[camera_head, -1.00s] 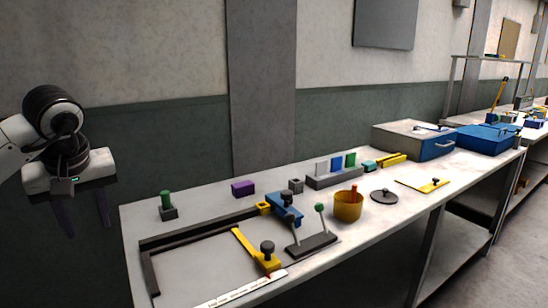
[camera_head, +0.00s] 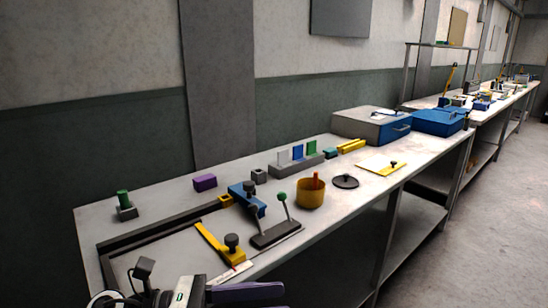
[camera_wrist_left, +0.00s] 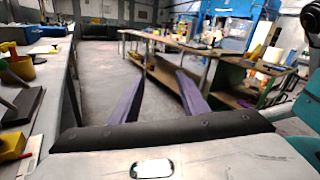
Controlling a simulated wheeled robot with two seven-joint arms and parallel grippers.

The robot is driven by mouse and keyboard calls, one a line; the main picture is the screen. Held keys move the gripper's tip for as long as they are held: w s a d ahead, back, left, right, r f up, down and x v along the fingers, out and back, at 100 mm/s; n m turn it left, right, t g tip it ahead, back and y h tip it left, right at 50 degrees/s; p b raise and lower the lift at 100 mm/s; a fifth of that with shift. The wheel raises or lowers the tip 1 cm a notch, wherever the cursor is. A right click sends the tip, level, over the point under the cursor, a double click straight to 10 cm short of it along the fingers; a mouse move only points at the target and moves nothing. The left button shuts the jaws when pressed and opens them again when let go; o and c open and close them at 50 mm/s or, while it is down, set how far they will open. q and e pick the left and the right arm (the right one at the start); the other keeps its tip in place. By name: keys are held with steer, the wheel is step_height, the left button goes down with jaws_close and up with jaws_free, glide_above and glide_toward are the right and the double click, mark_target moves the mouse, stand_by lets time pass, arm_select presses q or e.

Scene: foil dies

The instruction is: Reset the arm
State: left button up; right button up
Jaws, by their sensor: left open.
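My left gripper (camera_head: 240,293) is at the bottom edge of the head view, low in front of the bench's near edge and partly cut off by the frame. In the left wrist view its two purple fingers (camera_wrist_left: 160,88) stand apart with nothing between them, pointing out over the aisle floor. My right arm and gripper are in neither view.
The bench (camera_head: 155,205) carries a yellow clamp bar (camera_head: 220,245), a lever with a green knob (camera_head: 281,198), a yellow cup (camera_head: 311,194), a purple block (camera_head: 205,183) and a blue case (camera_head: 440,121). The aisle floor (camera_head: 490,230) at right is clear.

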arm_select(q)
steer(key=w+a+f+n+t+y, duration=0.2)
steer(key=a+f+n+t+y, duration=0.35)
steer(key=n, duration=0.95)
steer(key=w+a+f+n+t+y, duration=0.1)
steer(key=a+f+n+t+y, duration=0.2)
steer(key=f+n+t, duration=0.85)
steer(key=s+a+f+n+g+y, duration=0.3)
steer(key=s+f+n+g, duration=0.2)
steer(key=s+f+n, duration=0.4)
steer(key=s+a+f+n+g+y, duration=0.3)
steer(key=s+f+n+g, duration=0.3)
steer(key=s+f+n, duration=0.3)
steer(key=n+y, duration=0.1)
steer(key=n, duration=0.1)
steer(key=shift+s+a+n, duration=0.25)
steer(key=shift+a+n, duration=0.1)
steer(key=shift+f, duration=0.1)
